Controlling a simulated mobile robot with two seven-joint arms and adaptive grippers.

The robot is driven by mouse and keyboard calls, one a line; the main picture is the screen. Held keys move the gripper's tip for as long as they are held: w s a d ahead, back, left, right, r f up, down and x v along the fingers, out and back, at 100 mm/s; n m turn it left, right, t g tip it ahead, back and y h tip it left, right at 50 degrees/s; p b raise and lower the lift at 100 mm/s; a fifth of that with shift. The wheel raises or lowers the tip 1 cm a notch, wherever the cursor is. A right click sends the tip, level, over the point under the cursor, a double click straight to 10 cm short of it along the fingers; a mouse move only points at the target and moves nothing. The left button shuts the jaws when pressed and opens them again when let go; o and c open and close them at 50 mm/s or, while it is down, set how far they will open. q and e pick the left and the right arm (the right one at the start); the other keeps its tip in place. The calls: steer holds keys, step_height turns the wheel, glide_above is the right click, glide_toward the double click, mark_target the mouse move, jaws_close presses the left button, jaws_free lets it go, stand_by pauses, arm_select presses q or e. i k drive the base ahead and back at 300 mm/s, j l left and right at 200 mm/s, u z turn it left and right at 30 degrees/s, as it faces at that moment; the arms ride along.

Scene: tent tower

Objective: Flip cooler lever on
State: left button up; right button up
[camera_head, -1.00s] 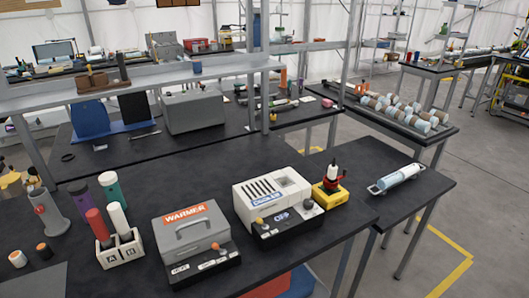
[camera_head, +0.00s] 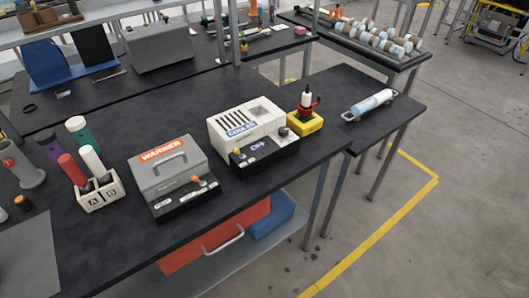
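The cooler (camera_head: 225,129) is a white box with dark slots on top and a blue name label, standing on the black table. Neither of my grippers is in view, and nothing touches the cooler.
The grey warmer (camera_head: 167,168) stands left of the cooler. A yellow-based device (camera_head: 304,124) stands close at its right. A two-slot holder (camera_head: 101,196) with tubes is farther left.

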mark_target(236, 150)
steer(key=l+u, duration=0.15)
steer(key=u, duration=0.25)
steer(key=i+l+u, duration=0.1)
steer(key=u, duration=0.3)
steer(key=l+u, duration=0.4)
steer(key=l, duration=1.65)
